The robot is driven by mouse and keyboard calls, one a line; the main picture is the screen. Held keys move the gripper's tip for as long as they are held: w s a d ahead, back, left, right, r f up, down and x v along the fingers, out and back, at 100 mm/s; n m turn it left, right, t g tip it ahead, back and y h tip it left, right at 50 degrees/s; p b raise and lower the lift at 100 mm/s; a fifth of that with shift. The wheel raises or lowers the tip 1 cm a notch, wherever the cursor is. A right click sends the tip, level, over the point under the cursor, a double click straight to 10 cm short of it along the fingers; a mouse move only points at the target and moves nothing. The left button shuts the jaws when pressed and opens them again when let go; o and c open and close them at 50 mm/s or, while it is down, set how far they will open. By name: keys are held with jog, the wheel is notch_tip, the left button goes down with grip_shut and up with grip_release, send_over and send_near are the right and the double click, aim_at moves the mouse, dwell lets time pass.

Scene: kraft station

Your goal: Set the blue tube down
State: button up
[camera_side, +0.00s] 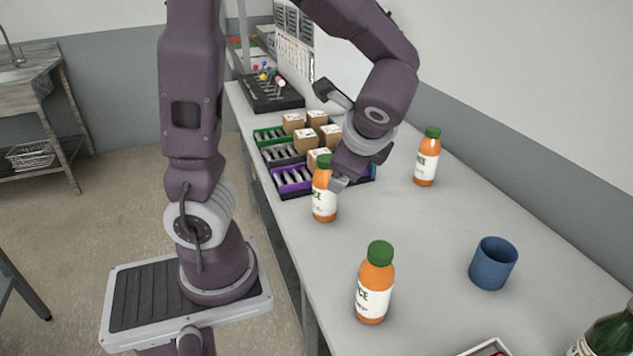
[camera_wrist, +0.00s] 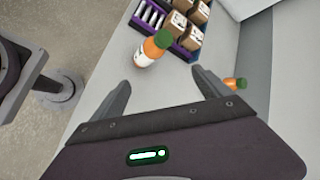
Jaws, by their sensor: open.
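The blue tube (camera_side: 494,265) stands upright on the table at the right in the side view, open end up. Its inside is dark, and nothing touches it. It does not show in the wrist view. My gripper (camera_side: 340,184) is well away from it, to its upper left, just behind an orange juice bottle (camera_side: 323,203). In the wrist view my gripper (camera_wrist: 160,77) has its two fingers spread wide with nothing between them. That view also shows a juice bottle (camera_wrist: 152,48) beyond the fingertips.
Juice bottles also stand at the front (camera_side: 375,285) and near the wall (camera_side: 426,160). Trays (camera_side: 292,178) with small boxes (camera_side: 305,140) lie behind my gripper. A green bottle (camera_side: 608,332) is at the lower right corner. The table between the tube and the bottles is clear.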

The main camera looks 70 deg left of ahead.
jog(key=s+d+r+n+t+h, duration=0.3)
jog(key=s+d+r+n+h, duration=0.1)
jog(key=s+d+n+h, duration=0.4)
jog(key=s+d+n, duration=0.1)
jog(key=s+d, duration=0.1)
jog(key=d, duration=0.1)
jog(key=shift+s+r, duration=0.35)
jog(key=shift+s, duration=0.05)
